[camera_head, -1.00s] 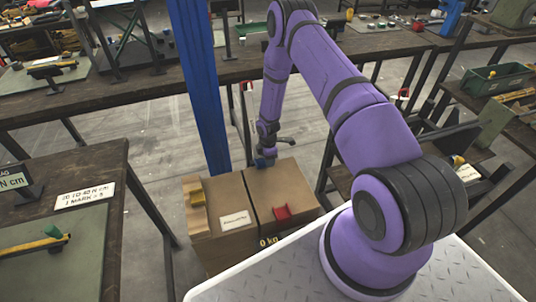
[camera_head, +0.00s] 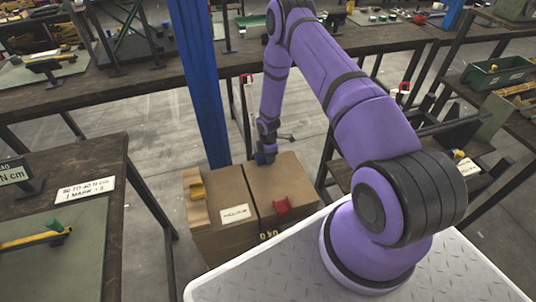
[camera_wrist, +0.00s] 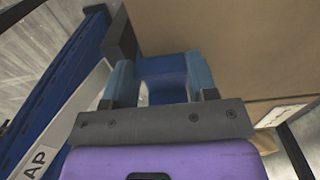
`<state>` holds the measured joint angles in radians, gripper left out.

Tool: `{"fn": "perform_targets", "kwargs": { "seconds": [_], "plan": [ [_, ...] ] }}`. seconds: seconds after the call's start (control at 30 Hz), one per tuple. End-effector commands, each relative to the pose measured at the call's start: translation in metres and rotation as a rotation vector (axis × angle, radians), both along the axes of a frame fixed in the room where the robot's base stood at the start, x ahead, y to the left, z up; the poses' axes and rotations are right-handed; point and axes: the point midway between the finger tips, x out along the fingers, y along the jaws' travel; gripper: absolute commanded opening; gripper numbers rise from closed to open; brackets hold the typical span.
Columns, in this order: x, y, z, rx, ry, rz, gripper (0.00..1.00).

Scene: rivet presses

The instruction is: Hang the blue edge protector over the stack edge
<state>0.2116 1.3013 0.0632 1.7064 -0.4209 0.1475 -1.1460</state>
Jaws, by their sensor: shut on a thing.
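The stack (camera_head: 281,176) is brown cardboard boxes beside the blue post, with a dark strap across its top. My gripper (camera_head: 265,159) is at the far edge of the stack's top. In the wrist view, my gripper (camera_wrist: 163,85) is shut on the blue edge protector (camera_wrist: 162,67), with a finger on either side of it. The blue protector also shows small in the head view (camera_head: 260,159), partly hidden by the gripper. It lies against or very near the cardboard; I cannot tell whether it touches.
The blue post (camera_head: 201,85) stands close behind the stack. A workbench (camera_head: 75,200) is at the left.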

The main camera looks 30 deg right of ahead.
Motion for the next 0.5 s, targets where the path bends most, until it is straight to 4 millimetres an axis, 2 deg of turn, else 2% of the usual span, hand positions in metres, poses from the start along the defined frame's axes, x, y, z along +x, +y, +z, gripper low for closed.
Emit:
{"fn": "perform_targets", "kwargs": {
  "seconds": [0.17,0.2,0.3,0.5],
  "plan": [
    [-0.0001,-0.0001,0.0,0.0,0.0,0.0,0.29],
    [0.0,-0.0001,0.0,0.0,0.0,0.0,0.62],
    [0.0,-0.0001,0.0,0.0,0.0,0.0,0.82],
    [0.0,-0.0001,0.0,0.0,0.0,0.0,0.82]
  ]
}}
